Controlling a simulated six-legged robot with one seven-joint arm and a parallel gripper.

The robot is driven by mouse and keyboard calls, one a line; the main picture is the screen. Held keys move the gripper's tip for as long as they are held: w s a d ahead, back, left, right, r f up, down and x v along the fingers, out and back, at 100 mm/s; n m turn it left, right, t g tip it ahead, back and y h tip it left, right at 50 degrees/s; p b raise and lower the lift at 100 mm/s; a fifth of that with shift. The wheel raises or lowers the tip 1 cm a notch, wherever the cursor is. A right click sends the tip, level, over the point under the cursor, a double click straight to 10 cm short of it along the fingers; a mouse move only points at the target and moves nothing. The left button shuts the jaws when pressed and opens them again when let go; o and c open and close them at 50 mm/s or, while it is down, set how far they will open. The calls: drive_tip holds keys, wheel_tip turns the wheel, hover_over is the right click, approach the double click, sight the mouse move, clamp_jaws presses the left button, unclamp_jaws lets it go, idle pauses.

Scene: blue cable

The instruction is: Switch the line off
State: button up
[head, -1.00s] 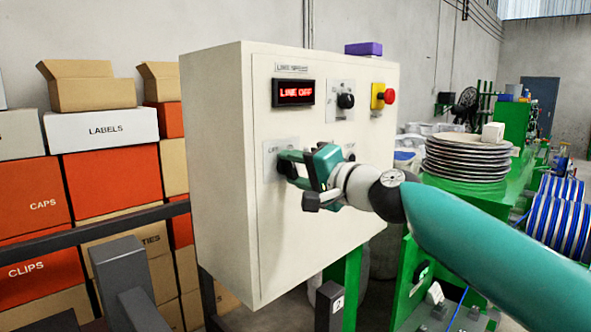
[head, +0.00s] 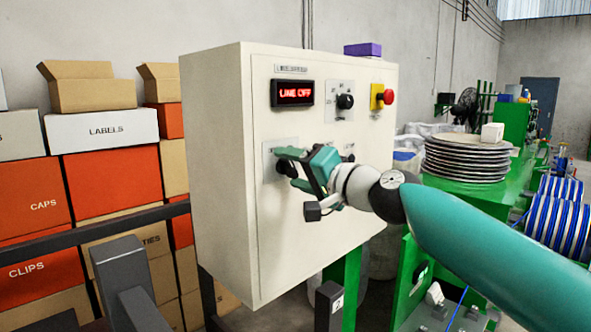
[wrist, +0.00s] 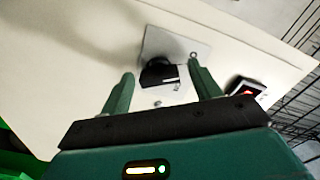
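A pale control cabinet (head: 222,170) carries a small display (head: 293,93) lit in red with the words LINE OFF. Below it, on a grey plate (wrist: 190,47), is a black rotary knob (wrist: 158,73); in the head view the knob (head: 283,167) is partly covered by my fingers. My gripper (head: 289,169) is in front of this knob. In the wrist view my green fingers stand apart, one on each side of the knob, with gaps between, so nothing is held. The plate's lettering is not readable.
A second black knob (head: 345,101) and a red push button (head: 388,97) on a yellow plate are at the upper right of the panel. A purple box (head: 363,49) lies on top. Stacked boxes (head: 103,130) stand left, behind a dark rail.

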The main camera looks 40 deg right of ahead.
drive_tip(key=shift+w, duration=0.2)
drive_tip(key=shift+s, duration=0.1)
drive_tip(key=s, duration=1.3)
drive_tip(key=shift+s+d, duration=0.25)
drive_tip(key=shift+s, duration=0.05)
